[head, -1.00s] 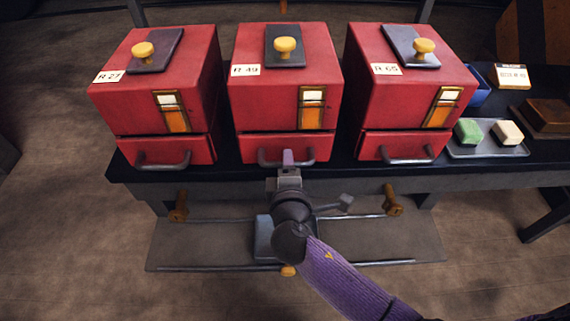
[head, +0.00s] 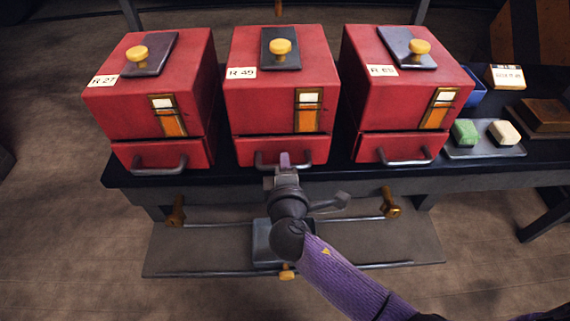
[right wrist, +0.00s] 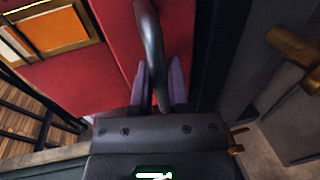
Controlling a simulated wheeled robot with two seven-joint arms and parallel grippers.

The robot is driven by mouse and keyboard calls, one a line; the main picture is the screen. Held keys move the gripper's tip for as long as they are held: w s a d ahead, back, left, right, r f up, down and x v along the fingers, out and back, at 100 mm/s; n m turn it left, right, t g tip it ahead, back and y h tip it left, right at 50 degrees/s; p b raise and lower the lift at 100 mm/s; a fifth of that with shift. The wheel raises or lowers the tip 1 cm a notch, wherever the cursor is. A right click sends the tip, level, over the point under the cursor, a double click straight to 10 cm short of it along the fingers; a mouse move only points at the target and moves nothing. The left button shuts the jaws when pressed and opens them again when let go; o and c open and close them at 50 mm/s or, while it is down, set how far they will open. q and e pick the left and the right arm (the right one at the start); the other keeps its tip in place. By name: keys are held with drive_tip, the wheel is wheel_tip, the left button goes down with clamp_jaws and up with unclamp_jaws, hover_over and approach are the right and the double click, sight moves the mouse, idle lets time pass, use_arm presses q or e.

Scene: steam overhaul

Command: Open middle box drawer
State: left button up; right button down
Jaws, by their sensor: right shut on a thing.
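The middle red box (head: 281,95) stands on the dark bench between two similar boxes. Its drawer (head: 242,151) is the low red front under it and looks closed, level with its neighbours. A grey bar handle (head: 261,163) crosses the drawer front. My right gripper (head: 284,160) is at this handle and hides its middle. In the right wrist view the purple-tipped fingers (right wrist: 159,88) are shut on the handle (right wrist: 152,40), one on each side. My left gripper is not in view.
The left red box (head: 150,85) and right red box (head: 400,90) have similar closed drawers and handles. A tray (head: 485,154) with green and cream blocks lies at the right. Below the bench edge are rods with brass knobs (head: 391,204).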

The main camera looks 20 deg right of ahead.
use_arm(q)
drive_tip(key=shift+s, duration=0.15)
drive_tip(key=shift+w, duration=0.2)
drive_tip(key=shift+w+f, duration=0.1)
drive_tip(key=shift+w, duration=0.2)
use_arm(e)
drive_tip(key=shift+f, duration=0.1)
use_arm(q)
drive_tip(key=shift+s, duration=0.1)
use_arm(e)
drive_tip(key=shift+s, duration=0.1)
